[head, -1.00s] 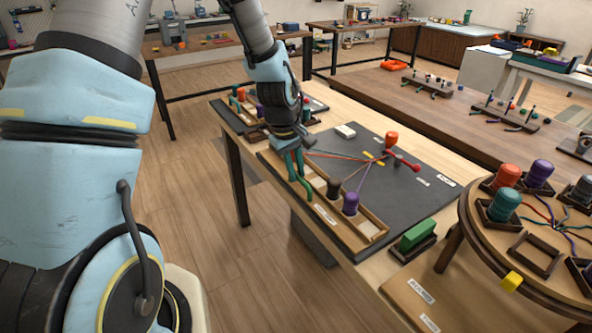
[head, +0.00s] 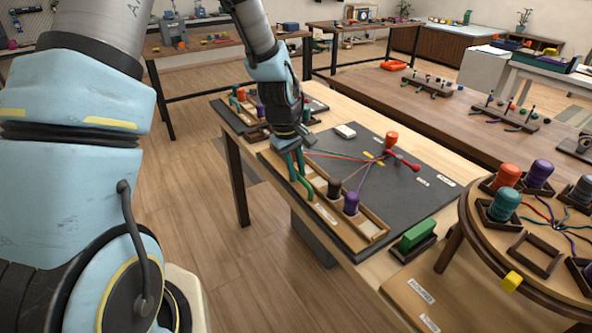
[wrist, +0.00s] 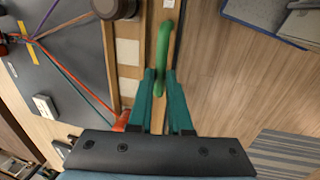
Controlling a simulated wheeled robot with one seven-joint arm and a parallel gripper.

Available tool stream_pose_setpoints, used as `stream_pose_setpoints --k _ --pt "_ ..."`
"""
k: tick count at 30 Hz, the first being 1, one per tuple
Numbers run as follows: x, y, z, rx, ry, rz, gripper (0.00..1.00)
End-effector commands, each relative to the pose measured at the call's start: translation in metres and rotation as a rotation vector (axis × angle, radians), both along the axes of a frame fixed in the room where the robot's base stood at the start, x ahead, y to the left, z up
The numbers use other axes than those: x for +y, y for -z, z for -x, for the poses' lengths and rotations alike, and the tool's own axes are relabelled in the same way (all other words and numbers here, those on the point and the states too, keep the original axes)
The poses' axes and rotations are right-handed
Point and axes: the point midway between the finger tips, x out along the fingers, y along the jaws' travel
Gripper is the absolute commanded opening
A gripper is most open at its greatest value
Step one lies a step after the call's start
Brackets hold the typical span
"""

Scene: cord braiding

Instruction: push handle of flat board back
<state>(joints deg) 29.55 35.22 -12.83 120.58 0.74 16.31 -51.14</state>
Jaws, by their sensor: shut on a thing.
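The flat board (head: 400,199) is a dark grey slab on the wooden table, with coloured cords fanning across it. A wooden strip with pale square slots runs along its near edge. The green handle (head: 305,190) stands at that edge; it also shows in the wrist view (wrist: 163,45). My gripper (head: 293,163) has teal fingers. In the wrist view the fingers (wrist: 158,78) are closed around the green handle, which runs between their tips. The handle's lower part is partly hidden by the fingers.
A dark bobbin (head: 334,187) and a purple bobbin (head: 350,203) stand in the strip. An orange bobbin (wrist: 121,121) is close left of my fingers. A green block (head: 417,235) sits at the table's right corner. Open floor lies on the handle's near side.

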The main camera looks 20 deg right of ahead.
Motion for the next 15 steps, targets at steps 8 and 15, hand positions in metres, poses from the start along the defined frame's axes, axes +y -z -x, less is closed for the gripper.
stream_pose_setpoints --k 8,15 --pt "-0.043 0.000 -0.008 -0.004 0.002 0.003 0.00" --pt "-0.048 -0.001 -0.010 -0.004 0.000 0.005 0.00"
